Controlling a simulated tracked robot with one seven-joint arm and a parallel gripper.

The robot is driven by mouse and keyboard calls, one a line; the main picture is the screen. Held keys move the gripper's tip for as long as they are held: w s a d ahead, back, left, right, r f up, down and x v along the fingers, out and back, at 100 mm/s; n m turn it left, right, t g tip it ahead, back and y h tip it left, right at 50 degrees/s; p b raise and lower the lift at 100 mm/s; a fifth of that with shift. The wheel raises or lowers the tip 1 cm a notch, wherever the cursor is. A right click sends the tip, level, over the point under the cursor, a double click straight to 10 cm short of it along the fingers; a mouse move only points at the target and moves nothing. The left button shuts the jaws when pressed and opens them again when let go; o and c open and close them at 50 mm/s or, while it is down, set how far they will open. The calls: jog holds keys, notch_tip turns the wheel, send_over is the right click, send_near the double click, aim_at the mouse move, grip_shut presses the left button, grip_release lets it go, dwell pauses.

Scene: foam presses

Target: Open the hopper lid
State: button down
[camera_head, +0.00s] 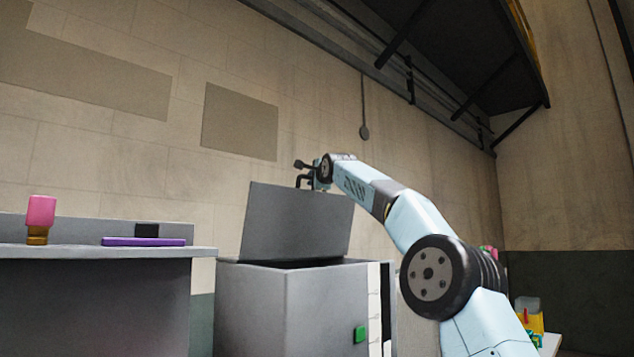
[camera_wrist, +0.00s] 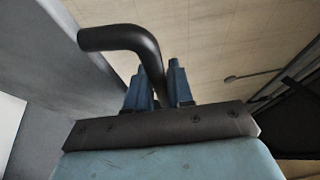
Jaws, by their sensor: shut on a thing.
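The hopper (camera_head: 290,305) is a grey box standing in the middle of the head view. Its flat grey lid (camera_head: 297,222) is raised and stands steeply tilted above the box, with the dark opening (camera_head: 300,264) showing below it. My gripper (camera_head: 306,181) is at the lid's upper edge. In the wrist view, the blue fingers of my gripper (camera_wrist: 158,85) are shut on a black bent handle (camera_wrist: 125,42). The lid's grey surface (camera_wrist: 75,75) shows at the left of that view. The lid's hinge is not clearly visible.
A grey counter (camera_head: 100,252) at the left bears a pink-topped bottle (camera_head: 40,212) and a purple flat item (camera_head: 145,241). A green button (camera_head: 360,334) is on the hopper's front. Dark overhead structure (camera_head: 450,50) is at upper right. Colourful items (camera_head: 530,318) stand at far right.

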jog(key=shift+w+a+f, duration=0.1)
jog(key=shift+w+a, duration=0.25)
jog(key=shift+a, duration=0.1)
jog(key=c, duration=1.1)
grip_release()
jog(key=shift+d, duration=0.1)
jog(key=shift+s+d+r, duration=0.2)
jog(key=shift+s, duration=0.4)
jog(key=v, duration=1.2)
jog(key=shift+s+f, duration=0.15)
jog(key=shift+f, duration=0.05)
jog(key=shift+d, duration=0.15)
